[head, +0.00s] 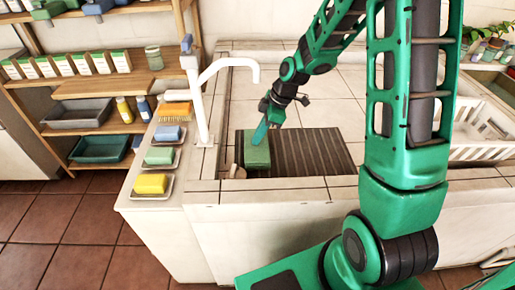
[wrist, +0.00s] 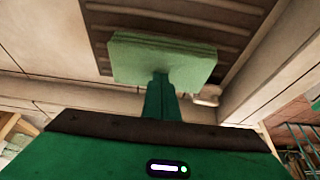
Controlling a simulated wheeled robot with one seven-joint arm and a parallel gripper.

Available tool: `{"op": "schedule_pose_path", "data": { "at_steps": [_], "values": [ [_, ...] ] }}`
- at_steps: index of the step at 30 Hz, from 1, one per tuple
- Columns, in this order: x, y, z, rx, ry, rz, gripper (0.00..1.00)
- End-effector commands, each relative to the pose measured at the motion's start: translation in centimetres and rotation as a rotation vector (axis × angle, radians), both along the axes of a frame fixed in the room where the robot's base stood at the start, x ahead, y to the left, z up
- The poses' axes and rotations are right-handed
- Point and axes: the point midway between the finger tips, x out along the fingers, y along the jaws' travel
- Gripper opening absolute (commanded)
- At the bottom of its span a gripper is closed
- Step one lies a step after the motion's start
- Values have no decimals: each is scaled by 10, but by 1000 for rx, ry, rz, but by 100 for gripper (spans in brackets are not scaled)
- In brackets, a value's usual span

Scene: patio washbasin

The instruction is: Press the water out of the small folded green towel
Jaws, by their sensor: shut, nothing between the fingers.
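The small folded green towel (head: 257,152) lies on the dark ribbed drain board in the washbasin, near its left end. It also shows in the wrist view (wrist: 150,55) as a pale green folded block with layered edges. My gripper (head: 262,132) points down at the towel with its fingers shut and nothing between them. In the wrist view the fingertips (wrist: 161,78) meet the towel's near part and seem to touch it. The exact contact is hidden by the fingers.
The ribbed board (head: 315,152) is bare right of the towel. A white tap (head: 205,90) rises at the left rim. Sponges in dishes, such as the yellow one (head: 150,183), line the left ledge. A white rack (head: 480,135) stands at the right. A small pale object (head: 236,171) lies left of the towel.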

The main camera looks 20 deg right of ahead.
Motion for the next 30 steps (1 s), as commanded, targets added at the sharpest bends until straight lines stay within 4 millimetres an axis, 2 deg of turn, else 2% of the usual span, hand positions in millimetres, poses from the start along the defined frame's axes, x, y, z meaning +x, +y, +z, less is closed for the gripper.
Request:
{"op": "schedule_pose_path", "data": {
  "at_steps": [17, 30],
  "values": [
    [-3, -1, -1, -2, 10, -1, 0],
    [-1, 0, 38, -1, 1, 0, 0]
  ]
}}
